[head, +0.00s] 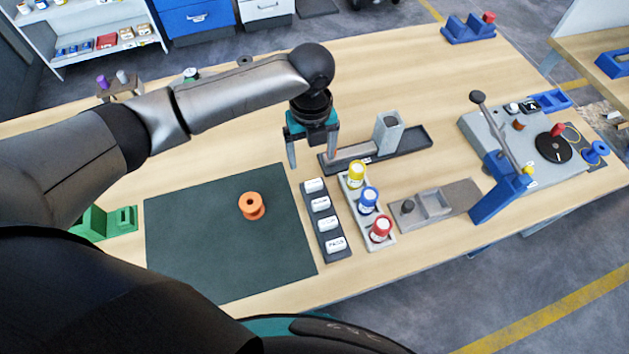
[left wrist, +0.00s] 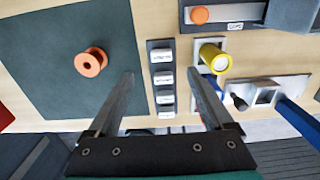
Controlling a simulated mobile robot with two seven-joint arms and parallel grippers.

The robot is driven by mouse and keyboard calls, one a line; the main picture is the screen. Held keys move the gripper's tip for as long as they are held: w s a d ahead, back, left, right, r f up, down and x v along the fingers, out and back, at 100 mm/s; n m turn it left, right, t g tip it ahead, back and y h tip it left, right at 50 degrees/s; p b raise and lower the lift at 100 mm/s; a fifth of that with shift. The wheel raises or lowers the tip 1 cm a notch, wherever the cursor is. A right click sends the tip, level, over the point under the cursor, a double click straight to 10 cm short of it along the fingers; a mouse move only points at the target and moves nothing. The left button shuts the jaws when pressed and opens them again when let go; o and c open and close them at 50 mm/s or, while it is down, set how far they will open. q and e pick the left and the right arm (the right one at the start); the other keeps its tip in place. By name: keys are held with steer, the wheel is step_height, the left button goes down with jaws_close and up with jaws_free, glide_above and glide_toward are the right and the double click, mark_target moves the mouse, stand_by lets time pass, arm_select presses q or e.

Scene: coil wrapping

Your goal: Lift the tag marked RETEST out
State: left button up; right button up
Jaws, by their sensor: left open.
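A dark tag rack (head: 313,206) holds several white tags in a row beside the mat. The tag nearest the bench's front edge (head: 336,244) seems to read PASS. The lettering on the others, such as the far-end tag (head: 314,185), is too small to read, so I cannot tell which is marked RETEST. The row also shows in the left wrist view (left wrist: 163,79), seen between the fingers. My left gripper (head: 312,160) is open and empty, above the bench near the rack's far end. My right gripper is not in view.
A dark green mat (head: 200,240) with an orange spool (head: 252,206) lies left of the rack. A grey stand (head: 354,212) with yellow, blue and red-topped bottles stands close on its right. A dark tray (head: 415,137) with a grey block lies beyond. A winding machine (head: 500,140) stands at right.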

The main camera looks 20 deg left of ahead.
arm_select(q)
glide_above(314, 183)
steer(key=f, duration=0.4)
steer(key=shift+w+a+f, duration=0.1)
steer(key=shift+w+a, duration=0.1)
steer(key=shift+w, duration=0.05)
steer(key=shift+s+d+f, duration=0.1)
steer(key=shift+s+f, duration=0.05)
steer(key=shift+f, duration=1.25)
steer(key=shift+s+d+f, duration=0.1)
steer(key=shift+f, duration=1.25)
steer(key=shift+c, duration=0.3)
jaws_close()
